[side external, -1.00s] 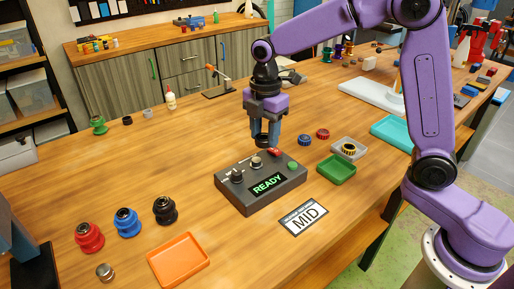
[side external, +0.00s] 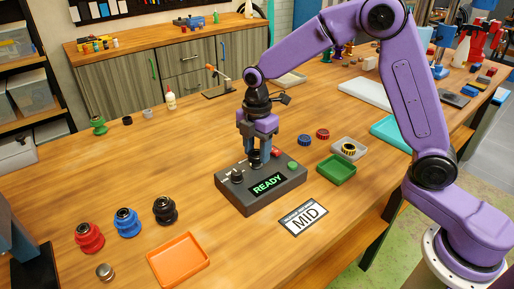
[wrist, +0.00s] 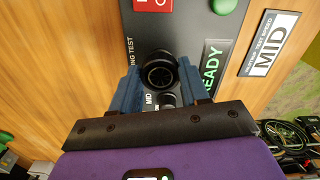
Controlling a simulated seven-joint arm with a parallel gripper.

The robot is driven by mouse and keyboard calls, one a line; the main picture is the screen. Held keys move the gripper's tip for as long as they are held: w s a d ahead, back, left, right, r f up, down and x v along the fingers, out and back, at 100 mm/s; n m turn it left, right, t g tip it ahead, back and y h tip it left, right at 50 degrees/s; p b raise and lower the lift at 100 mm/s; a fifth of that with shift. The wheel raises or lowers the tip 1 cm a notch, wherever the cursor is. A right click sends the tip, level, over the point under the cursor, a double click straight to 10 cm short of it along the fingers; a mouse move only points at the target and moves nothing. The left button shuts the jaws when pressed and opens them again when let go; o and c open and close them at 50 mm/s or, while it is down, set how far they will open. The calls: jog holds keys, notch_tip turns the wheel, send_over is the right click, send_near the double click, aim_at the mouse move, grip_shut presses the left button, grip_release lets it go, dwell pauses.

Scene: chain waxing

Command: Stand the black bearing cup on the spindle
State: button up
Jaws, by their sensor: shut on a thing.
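The black bearing cup (wrist: 160,72) is between my two blue-grey fingers in the wrist view, with its round open end facing the camera. My gripper (side external: 257,158) is shut on it, pointing down over the back of the dark grey test box (side external: 290,182). In the side view the cup is low, close to the box top, mostly covered by the fingers. The spindle is hidden under the cup and fingers; I cannot tell whether the cup is seated on it.
The box carries a lit READY display (side external: 268,184), a knob (side external: 237,175) and a green button (side external: 292,165). A MID card (side external: 304,217) lies in front. A green tray (side external: 337,170) is right, an orange tray (side external: 178,260) front left. Red, blue and black hubs (side external: 164,210) stand left.

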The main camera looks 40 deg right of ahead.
aim_at(257, 153)
jog(key=o, duration=1)
jog(key=shift+o, duration=0.2)
notch_tip(257, 153, up, 12)
jog(key=s+d+f+m, duration=0.2)
jog(key=s+d, duration=0.1)
jog(key=s, duration=0.7)
jog(key=s+d+f+m, duration=0.2)
jog(key=s+d+m, duration=0.1)
jog(key=s, duration=0.8)
jog(key=s+d+f+m, duration=0.2)
jog(key=s+d+f, duration=0.1)
jog(key=s, duration=0.8)
jog(key=shift+m, duration=0.3)
jog(key=shift+w+r, duration=0.1)
